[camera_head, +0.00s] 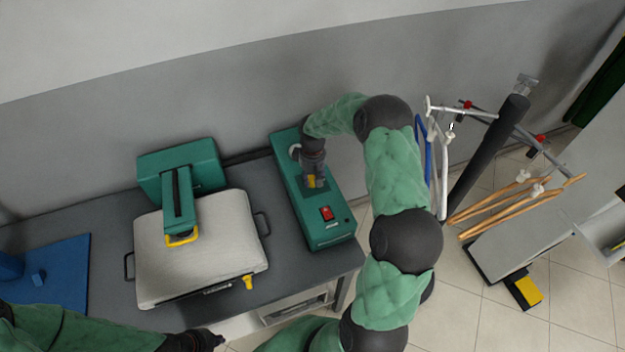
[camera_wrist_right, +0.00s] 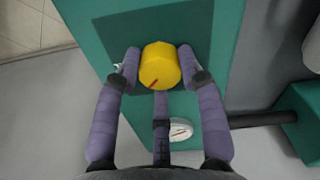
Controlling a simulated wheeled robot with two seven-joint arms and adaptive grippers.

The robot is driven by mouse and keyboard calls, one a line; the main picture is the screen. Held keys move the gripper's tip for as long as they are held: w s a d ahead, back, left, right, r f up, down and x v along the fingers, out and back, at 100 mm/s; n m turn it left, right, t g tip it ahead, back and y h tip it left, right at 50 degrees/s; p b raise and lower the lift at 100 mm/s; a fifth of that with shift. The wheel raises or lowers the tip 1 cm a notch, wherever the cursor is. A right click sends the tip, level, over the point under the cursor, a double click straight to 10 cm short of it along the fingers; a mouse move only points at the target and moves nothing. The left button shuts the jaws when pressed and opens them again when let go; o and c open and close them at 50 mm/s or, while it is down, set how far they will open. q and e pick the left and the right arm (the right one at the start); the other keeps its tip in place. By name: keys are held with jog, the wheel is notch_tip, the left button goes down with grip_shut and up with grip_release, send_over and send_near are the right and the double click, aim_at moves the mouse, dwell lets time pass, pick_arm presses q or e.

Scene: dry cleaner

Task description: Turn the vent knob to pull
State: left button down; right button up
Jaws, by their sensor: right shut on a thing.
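The vent knob (camera_wrist_right: 160,66) is a round yellow knob with a dark red mark on its face, in the right wrist view. It sits on a dark panel on the green control box (camera_head: 328,232). My right gripper (camera_wrist_right: 159,68) has its purple fingers on both sides of the knob, shut on it. In the head view my right gripper (camera_head: 312,181) is over the box, and only a bit of yellow shows there. Any lettering around the knob cannot be read. My left gripper (camera_head: 212,340) is at the bottom edge of the head view, away from the box; its fingers are not clear.
A red switch (camera_head: 327,213) is on the box near the knob. A white dial (camera_wrist_right: 181,130) lies beyond it. The pressing machine with a pale padded board (camera_head: 200,250) stands left of the box. A rack with hangers (camera_head: 440,150) stands on the right.

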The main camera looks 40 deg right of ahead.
aim_at(312, 178)
jog(key=m+b, duration=0.1)
jog(key=m, duration=0.3)
jog(key=shift+m+b, duration=0.3)
jog(key=m+b, duration=0.1)
jog(key=m, duration=0.3)
jog(key=shift+m, duration=0.3)
jog(key=o, duration=1.2)
jog(key=shift+c, duration=0.2)
jog(key=shift+r, duration=0.1)
notch_tip(312, 178, up, 12)
